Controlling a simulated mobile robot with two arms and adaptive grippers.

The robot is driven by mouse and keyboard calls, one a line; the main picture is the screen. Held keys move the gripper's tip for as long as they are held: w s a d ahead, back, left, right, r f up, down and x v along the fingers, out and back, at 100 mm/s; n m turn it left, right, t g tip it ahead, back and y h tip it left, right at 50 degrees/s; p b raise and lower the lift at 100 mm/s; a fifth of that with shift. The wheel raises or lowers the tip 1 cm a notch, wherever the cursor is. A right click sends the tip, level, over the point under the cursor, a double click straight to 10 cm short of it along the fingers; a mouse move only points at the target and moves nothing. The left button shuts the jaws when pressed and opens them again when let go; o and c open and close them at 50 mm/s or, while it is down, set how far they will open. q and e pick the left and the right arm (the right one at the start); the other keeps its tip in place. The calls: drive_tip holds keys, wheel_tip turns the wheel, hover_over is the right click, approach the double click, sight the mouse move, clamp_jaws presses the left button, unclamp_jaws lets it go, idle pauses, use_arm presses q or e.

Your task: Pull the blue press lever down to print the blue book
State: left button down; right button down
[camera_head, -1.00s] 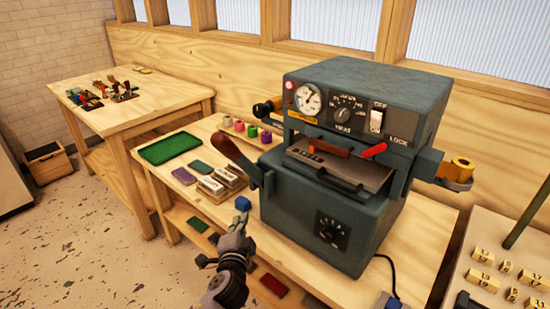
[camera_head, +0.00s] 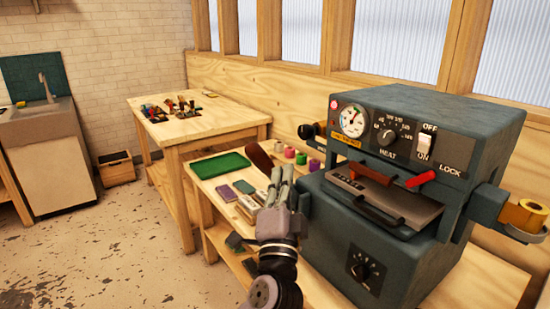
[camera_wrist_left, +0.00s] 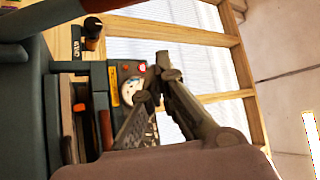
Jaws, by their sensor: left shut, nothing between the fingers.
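The blue-grey press (camera_head: 400,130) stands on the wooden bench; it also shows in the left wrist view (camera_wrist_left: 28,90). Its lever has a brown handle (camera_head: 259,157) that sticks up and leans left at the press's left side. My left gripper (camera_head: 283,176) is in front of the lever and hides its lower part. In the left wrist view the fingers (camera_wrist_left: 165,68) meet at the tips, shut and empty. A brown grip and dark bar, seemingly the lever (camera_wrist_left: 45,18), cross the top left there, apart from the fingertips. I cannot make out a blue book. My right gripper is out of view.
A green tray (camera_head: 219,166), a purple book (camera_head: 226,193) and pale blocks lie left of the press. Coloured spools (camera_head: 301,159) stand behind. A tape roll (camera_head: 525,214) sits at the press's right. A second table (camera_head: 215,118) is at the back left, with open floor before it.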

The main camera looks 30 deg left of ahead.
use_arm(q)
drive_tip(key=p+x, duration=0.4)
drive_tip(key=x, duration=0.6)
drive_tip(key=s+a+f, duration=0.2)
drive_tip(key=shift+s+a, duration=0.1)
drive_tip(key=shift+a, duration=0.25)
drive_tip(key=shift+f, duration=0.1)
